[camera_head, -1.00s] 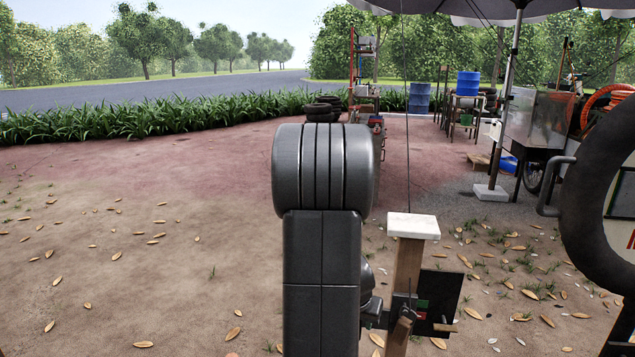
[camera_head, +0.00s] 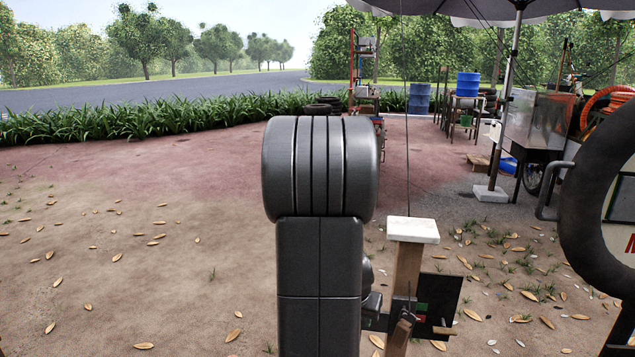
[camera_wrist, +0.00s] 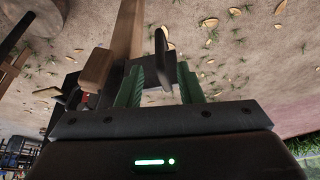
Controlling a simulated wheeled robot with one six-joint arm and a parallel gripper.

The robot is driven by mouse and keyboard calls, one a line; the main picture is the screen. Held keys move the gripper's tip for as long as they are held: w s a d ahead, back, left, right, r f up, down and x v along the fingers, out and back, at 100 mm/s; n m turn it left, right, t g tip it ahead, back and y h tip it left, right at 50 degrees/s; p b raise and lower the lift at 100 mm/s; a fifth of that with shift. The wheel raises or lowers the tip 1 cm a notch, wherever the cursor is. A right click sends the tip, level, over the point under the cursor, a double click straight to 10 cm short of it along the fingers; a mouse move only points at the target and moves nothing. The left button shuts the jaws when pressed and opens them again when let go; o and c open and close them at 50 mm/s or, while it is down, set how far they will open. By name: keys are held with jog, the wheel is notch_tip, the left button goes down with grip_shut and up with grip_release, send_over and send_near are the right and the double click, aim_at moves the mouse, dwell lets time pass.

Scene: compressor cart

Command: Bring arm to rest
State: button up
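My black arm (camera_head: 319,250) rises in the middle of the head view and hides my gripper there. In the wrist view, my gripper (camera_wrist: 162,72) shows two green fingers with a clear gap between them, so it is open. A dark lever-like piece (camera_wrist: 161,48) shows between and beyond the fingertips, with space on both sides; I cannot tell its exact distance. A wooden post (camera_head: 408,265) with a white top stands right of my arm. A dark box with red and green marks (camera_head: 437,300) is fixed beside it.
A black round tyre-like ring (camera_head: 580,200) stands close at the right edge. Leaf-strewn ground at the left is free.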

jog(key=b+x, duration=0.1)
jog(key=x, duration=0.6)
jog(key=shift+b, duration=0.35)
notch_tip(320, 180, up, 3)
jog(key=p, duration=0.3)
jog(key=shift+f, duration=0.1)
notch_tip(320, 180, up, 9)
jog(key=p, duration=1.1)
jog(key=p+v, duration=0.1)
jog(key=v, duration=0.2)
